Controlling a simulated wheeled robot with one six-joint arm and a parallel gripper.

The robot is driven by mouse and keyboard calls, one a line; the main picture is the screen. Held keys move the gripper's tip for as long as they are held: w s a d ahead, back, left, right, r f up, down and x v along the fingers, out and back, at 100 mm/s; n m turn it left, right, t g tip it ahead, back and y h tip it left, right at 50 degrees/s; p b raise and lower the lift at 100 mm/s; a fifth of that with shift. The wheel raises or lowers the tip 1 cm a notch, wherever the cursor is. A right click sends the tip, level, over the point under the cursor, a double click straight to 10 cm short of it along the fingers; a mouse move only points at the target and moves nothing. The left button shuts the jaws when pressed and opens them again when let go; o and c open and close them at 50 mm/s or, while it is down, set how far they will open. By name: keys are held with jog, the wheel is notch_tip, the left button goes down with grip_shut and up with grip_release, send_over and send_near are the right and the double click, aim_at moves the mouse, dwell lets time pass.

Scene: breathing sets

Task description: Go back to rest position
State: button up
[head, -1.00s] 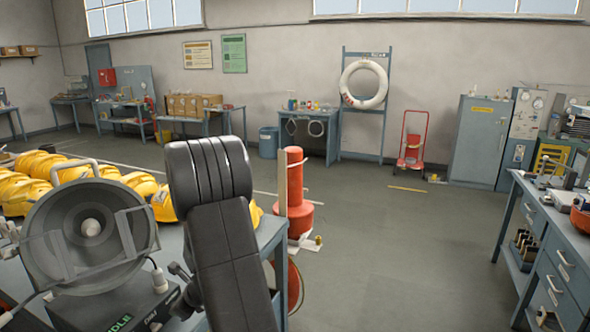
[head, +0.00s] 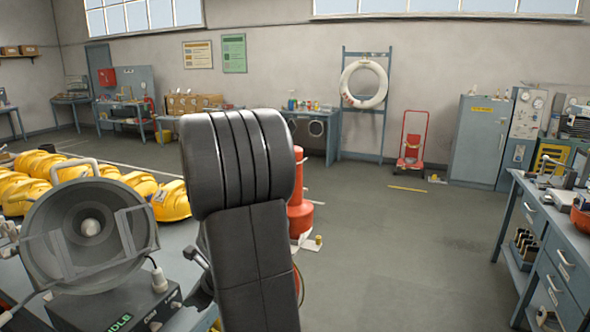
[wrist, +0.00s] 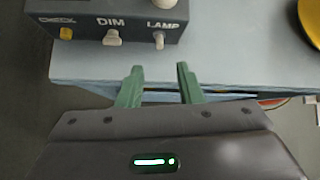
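My gripper (wrist: 159,84) shows in the wrist view with its two green fingers apart and nothing between them. It hangs over the front edge of the grey-blue bench (wrist: 225,66). A dark control box (wrist: 110,22) with knobs marked DIM and LAMP stands just beyond the fingertips, apart from them. In the head view my black arm rises in the middle, and the gripper itself does not show there.
A round lamp (head: 88,228) sits on the box at the left of the head view. Yellow helmets (head: 172,202) lie behind it. A red cylinder (head: 300,215) stands past my arm. A workbench (head: 545,225) is at right, with clear floor (head: 400,250) between.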

aim_at(181, 305)
jog(key=x, duration=1)
jog(key=shift+a+f, duration=0.1)
jog(key=shift+f, duration=0.15)
jog(key=shift+f+b, duration=0.2)
jog(key=shift+b, duration=0.65)
jog(key=shift+s+y+b, duration=0.1)
jog(key=shift+y+b, duration=0.5)
jog(key=shift+b, duration=0.2)
jog(key=b, duration=0.2)
jog(key=shift+f+t+y+b, duration=0.15)
jog(key=shift+t+y+b, duration=0.15)
jog(key=shift+t+y, duration=0.1)
jog(key=y+b, duration=0.1)
jog(key=b, duration=0.3)
jog(key=f+t+y+b, duration=0.1)
jog(key=b, duration=0.3)
jog(key=shift+d, duration=0.3)
jog(key=y+b, duration=0.1)
jog(key=b, duration=0.2)
jog(key=t+y+b, duration=0.1)
jog(key=b, duration=0.3)
jog(key=shift+f+y, duration=0.3)
jog(key=shift+f, duration=0.05)
jog(key=shift+f+y+b, duration=0.1)
jog(key=shift+y+b, duration=0.2)
jog(key=shift+b, duration=0.65)
jog(key=shift+t+b, duration=0.3)
jog(key=shift+b, duration=0.05)
